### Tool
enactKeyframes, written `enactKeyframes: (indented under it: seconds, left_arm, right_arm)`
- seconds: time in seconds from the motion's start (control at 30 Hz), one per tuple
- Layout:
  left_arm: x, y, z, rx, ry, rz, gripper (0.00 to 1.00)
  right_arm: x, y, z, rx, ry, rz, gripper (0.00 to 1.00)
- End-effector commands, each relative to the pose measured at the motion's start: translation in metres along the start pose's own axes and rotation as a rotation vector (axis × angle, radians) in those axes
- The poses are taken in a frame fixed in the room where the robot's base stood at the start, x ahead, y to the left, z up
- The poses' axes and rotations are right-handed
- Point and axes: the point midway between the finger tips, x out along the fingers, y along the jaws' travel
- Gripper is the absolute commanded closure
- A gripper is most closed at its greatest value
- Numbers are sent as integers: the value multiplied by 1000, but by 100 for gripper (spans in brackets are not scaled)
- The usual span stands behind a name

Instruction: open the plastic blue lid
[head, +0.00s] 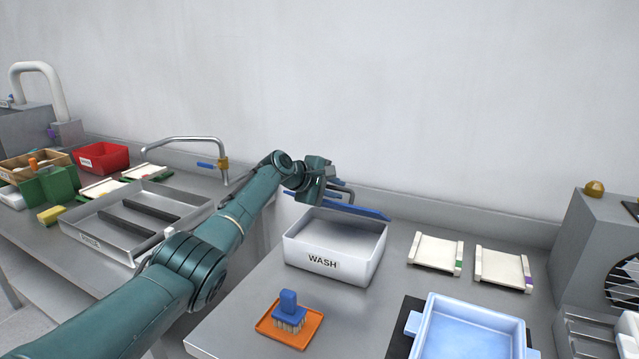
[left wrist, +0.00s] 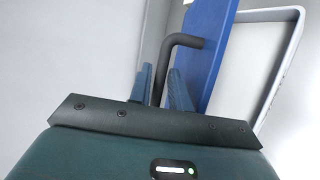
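The blue lid (head: 358,212) shows as a thin tilted slab at the back rim of the white box labelled WASH (head: 322,263); the box's inside is open to view. My left gripper (head: 340,189) is behind and above the box, at the lid. In the left wrist view the lid (left wrist: 221,50) stands to the right of the fingers, and its dark bent handle (left wrist: 182,41) runs down between the two blue fingertips (left wrist: 160,82). The fingers look closed around the handle. My right gripper is not in view.
An orange tray (head: 262,323) with a blue brush (head: 289,308) lies before the box. White plates (head: 435,253) and a light blue tray (head: 470,330) are to the right. A metal sink tray (head: 185,207) is on the left counter. The wall is close behind.

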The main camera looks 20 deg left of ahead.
Motion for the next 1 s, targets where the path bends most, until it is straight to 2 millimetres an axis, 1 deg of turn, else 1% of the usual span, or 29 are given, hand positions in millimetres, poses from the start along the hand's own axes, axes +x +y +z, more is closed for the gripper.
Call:
enactKeyframes:
  seconds: [0.27, 0.5, 0.8, 0.9, 1.0]
  left_arm:
    - [-25, 0, -1, 3, 2, 0, 81]
    - [-60, -1, -1, 2, 4, 2, 81]
    - [-110, 0, 0, 3, 4, 3, 81]
    - [-121, 0, 0, 0, 3, 2, 81]
    - [-127, 0, 0, 1, 2, 0, 81]
  right_arm:
    - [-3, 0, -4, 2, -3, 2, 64]
    - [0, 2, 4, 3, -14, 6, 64]
    - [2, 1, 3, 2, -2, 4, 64]
    - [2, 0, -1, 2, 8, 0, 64]
    - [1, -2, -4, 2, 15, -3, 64]
